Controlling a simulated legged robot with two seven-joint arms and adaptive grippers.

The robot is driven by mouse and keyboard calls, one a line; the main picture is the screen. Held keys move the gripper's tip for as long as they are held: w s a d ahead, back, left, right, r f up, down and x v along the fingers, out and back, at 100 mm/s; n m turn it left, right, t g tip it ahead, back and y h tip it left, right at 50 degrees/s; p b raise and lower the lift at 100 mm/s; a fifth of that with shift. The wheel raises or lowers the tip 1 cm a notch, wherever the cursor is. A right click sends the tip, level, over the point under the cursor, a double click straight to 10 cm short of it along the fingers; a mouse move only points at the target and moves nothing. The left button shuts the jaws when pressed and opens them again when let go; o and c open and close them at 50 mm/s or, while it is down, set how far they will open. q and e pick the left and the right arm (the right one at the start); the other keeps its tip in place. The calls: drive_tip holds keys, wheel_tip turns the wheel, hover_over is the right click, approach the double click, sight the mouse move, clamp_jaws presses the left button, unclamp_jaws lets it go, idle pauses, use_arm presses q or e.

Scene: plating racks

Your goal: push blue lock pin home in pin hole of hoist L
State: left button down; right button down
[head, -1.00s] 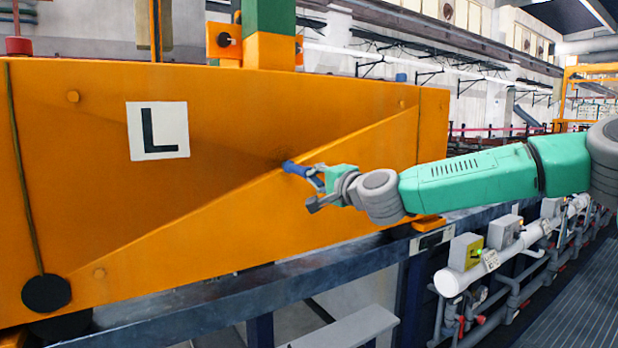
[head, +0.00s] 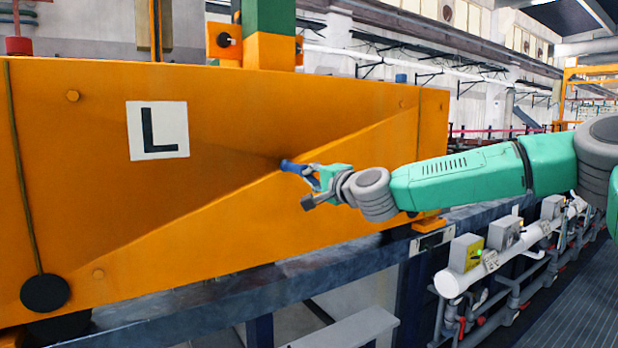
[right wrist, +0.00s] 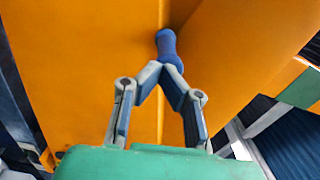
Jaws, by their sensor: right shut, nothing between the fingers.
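The blue lock pin (head: 291,166) sticks out of the orange side of hoist L (head: 220,110), which carries a white plate with a black L. In the right wrist view the pin (right wrist: 167,45) stands against the orange face (right wrist: 90,50), just beyond the fingertips. My right gripper (head: 312,178) is shut with nothing between its fingers. In the right wrist view its tips (right wrist: 163,69) meet at the near end of the pin and seem to touch it. The pin hole is hidden around the pin's far end. My left gripper is not in view.
A grey rail (head: 250,290) runs below the hoist. White pipework with small grey boxes (head: 467,252) stands at the lower right, beneath my right arm. A ribbed dark walkway (head: 570,300) lies at the far lower right.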

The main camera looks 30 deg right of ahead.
drive_tip(key=s+d, duration=0.1)
drive_tip(key=s, duration=1.3)
drive_tip(key=shift+s+d, duration=0.2)
drive_tip(key=shift+s, duration=0.2)
drive_tip(key=s+a+f+n+g+b, duration=0.2)
drive_tip(key=a+f+n+g, duration=0.1)
drive_tip(key=f, duration=0.9)
drive_tip(key=s+a+f+n+g+b, duration=0.2)
drive_tip(key=a+f, duration=0.2)
drive_tip(key=f, duration=0.8)
drive_tip(key=s+a+f+n+g+b, duration=0.2)
drive_tip(key=s+a+f+n+g, duration=0.1)
drive_tip(key=f, duration=0.9)
drive_tip(key=s+f+n+g+h+b, duration=0.1)
drive_tip(key=s+f+n+g+b, duration=0.4)
drive_tip(key=s+f, duration=2.3)
drive_tip(key=n+g, duration=0.3)
drive_tip(key=g, duration=0.1)
drive_tip(key=shift+h+b, duration=0.3)
